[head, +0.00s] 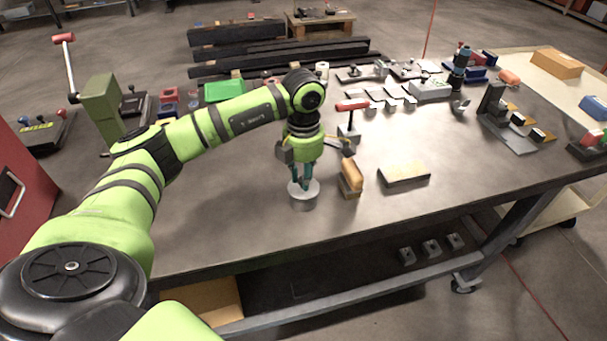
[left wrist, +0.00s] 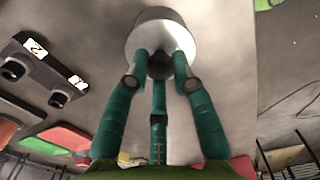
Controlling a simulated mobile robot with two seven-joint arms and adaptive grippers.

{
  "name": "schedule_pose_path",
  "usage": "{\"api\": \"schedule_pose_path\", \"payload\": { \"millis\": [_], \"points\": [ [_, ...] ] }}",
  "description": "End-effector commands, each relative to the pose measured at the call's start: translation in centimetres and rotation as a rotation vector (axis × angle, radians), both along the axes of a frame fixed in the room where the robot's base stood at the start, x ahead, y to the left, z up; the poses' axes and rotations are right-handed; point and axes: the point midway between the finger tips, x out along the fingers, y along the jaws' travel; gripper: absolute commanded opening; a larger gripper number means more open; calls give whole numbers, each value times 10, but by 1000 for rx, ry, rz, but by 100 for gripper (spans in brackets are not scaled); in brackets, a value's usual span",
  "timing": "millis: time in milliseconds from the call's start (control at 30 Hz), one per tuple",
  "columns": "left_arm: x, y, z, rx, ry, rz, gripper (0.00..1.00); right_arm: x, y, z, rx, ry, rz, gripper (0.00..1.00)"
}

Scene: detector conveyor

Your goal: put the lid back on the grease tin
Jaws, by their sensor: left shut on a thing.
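The grease tin (head: 303,204) is a short grey metal cylinder standing on the workbench, left of the brush. The lid (head: 311,189) is a pale round disc at the top of the tin; whether it is fully seated, I cannot tell. My left gripper (head: 303,184) points down from above, its teal fingers closed around the lid's dark knob. In the left wrist view the fingers (left wrist: 160,70) grip the knob, with the lid (left wrist: 136,42) beyond it and the tin's side (left wrist: 158,13) behind. My right gripper does not show.
A brush with a tan top (head: 351,174) stands close right of the tin. A flat block (head: 404,174) lies farther right. A red-handled tool (head: 352,104) stands behind. The bench left of the tin is clear, and its front edge (head: 330,240) is near.

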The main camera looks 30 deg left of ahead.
Motion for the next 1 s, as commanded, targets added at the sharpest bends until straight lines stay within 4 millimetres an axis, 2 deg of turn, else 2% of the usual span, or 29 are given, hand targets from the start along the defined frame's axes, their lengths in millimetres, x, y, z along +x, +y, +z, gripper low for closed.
{"api": "schedule_pose_path", "payload": {
  "millis": [1000],
  "points": [
    [0, 0, -3, 0, 0, 0, 3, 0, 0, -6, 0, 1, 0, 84]
  ]
}}
